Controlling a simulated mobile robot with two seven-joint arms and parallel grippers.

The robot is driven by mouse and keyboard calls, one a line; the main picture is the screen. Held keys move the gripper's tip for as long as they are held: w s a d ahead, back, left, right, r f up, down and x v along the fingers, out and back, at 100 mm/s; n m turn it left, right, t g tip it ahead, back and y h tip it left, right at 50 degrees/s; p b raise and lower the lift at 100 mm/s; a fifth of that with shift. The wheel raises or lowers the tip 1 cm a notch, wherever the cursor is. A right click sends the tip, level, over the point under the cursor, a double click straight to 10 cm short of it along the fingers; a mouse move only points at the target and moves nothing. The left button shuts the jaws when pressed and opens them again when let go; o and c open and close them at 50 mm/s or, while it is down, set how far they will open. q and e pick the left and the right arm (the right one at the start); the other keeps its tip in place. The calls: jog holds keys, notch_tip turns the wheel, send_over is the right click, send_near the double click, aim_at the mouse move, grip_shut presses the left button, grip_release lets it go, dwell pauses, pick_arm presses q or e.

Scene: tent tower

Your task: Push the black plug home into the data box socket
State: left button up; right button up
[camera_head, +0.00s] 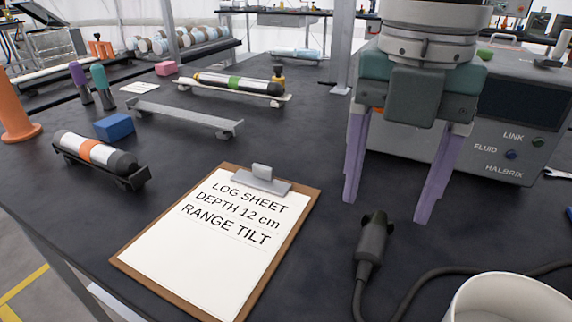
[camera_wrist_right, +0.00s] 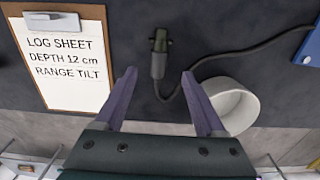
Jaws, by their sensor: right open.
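The black plug (camera_head: 371,240) lies on the dark table right of the clipboard, its cable running off to the right. In the right wrist view the plug (camera_wrist_right: 159,62) lies just beyond the fingertips, roughly centred between them. My right gripper (camera_head: 390,208) is open and empty, pointing down above the table, behind the plug in the head view; its fingers also show in the wrist view (camera_wrist_right: 160,76). The grey data box (camera_head: 490,160), marked LINK, FLUID and HALBRIX, stands behind the gripper, which covers part of its front. I cannot make out the plug's socket. My left gripper is not in view.
A clipboard (camera_head: 210,235) with a log sheet lies left of the plug. A white cup (camera_head: 508,300) stands close at the right, near the cable (camera_head: 430,275). Core tubes on cradles (camera_head: 95,150) and a blue block (camera_head: 114,127) are farther left.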

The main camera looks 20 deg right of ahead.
aim_at(375, 233)
notch_tip(375, 233, down, 6)
jog(key=shift+w+f+b, duration=0.1)
jog(key=shift+f+b, duration=0.1)
jog(key=shift+b, duration=0.45)
grip_shut()
